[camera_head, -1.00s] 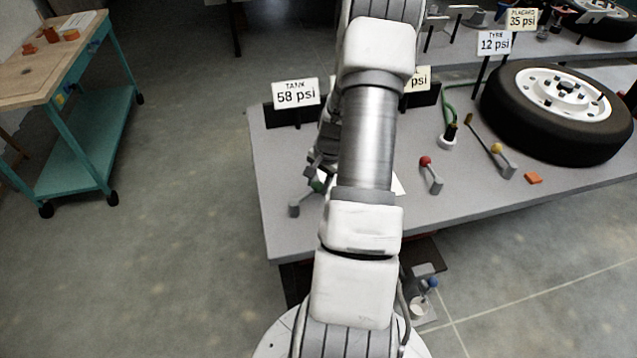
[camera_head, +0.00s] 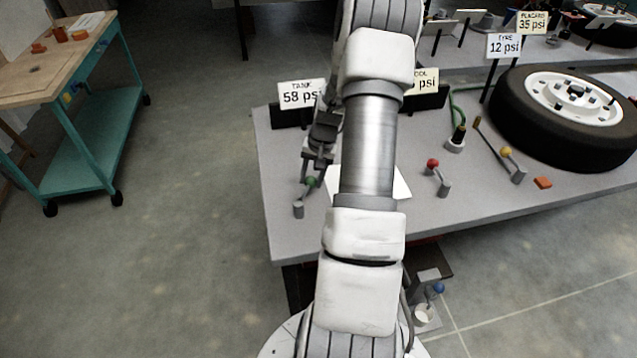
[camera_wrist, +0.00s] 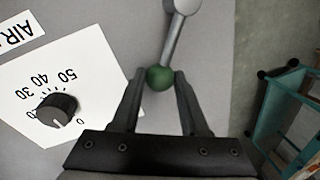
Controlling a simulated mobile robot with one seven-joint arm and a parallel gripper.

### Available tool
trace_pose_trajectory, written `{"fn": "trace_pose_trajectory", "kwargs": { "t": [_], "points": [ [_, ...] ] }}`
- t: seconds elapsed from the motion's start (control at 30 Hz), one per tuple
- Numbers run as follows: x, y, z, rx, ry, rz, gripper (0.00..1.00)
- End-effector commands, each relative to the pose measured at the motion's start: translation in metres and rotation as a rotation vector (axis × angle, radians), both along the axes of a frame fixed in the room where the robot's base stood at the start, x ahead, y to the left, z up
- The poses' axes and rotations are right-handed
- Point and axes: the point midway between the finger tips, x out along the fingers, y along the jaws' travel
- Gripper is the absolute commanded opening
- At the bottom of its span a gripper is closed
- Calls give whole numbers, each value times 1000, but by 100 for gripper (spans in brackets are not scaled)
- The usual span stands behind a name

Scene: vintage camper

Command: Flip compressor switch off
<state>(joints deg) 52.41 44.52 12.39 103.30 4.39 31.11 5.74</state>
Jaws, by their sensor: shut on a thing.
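The switch is a grey lever (camera_wrist: 175,38) with a green ball knob (camera_wrist: 159,78), near the left end of the grey bench. In the head view the green knob (camera_head: 311,181) sits up and to the right of the lever's grey base (camera_head: 298,210). My gripper (camera_wrist: 160,76) has its two fingertips on either side of the green knob, shut on it. In the head view my gripper (camera_head: 312,170) reaches down to the knob from behind. My arm hides part of the bench to the right.
A white dial sheet with a black knob (camera_wrist: 57,108) lies beside the lever. A tank sign (camera_head: 301,94) reads 58 psi. A red-knobbed lever (camera_head: 437,176), a yellow-knobbed lever (camera_head: 513,165) and a tyre (camera_head: 510,115) stand to the right. A teal cart (camera_head: 100,150) stands apart at left.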

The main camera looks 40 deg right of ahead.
Motion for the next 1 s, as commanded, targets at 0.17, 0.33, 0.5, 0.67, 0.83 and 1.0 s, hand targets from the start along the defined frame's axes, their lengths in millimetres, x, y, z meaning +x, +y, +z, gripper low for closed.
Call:
{"fn": "trace_pose_trajectory", "kwargs": {
  "t": [0.17, 0.33, 0.5, 0.67, 0.83, 1.0],
  "points": [
    [14, 7, -1, -2, -2, 169, 0],
    [24, 15, 0, -2, -1, 313, 0],
    [31, 22, 0, -2, -2, 432, 0],
    [35, 27, 0, -1, -2, 513, 0],
    [38, 31, 0, -1, -1, 565, 0],
    [39, 32, 0, 0, -1, 587, 0]
  ]
}}
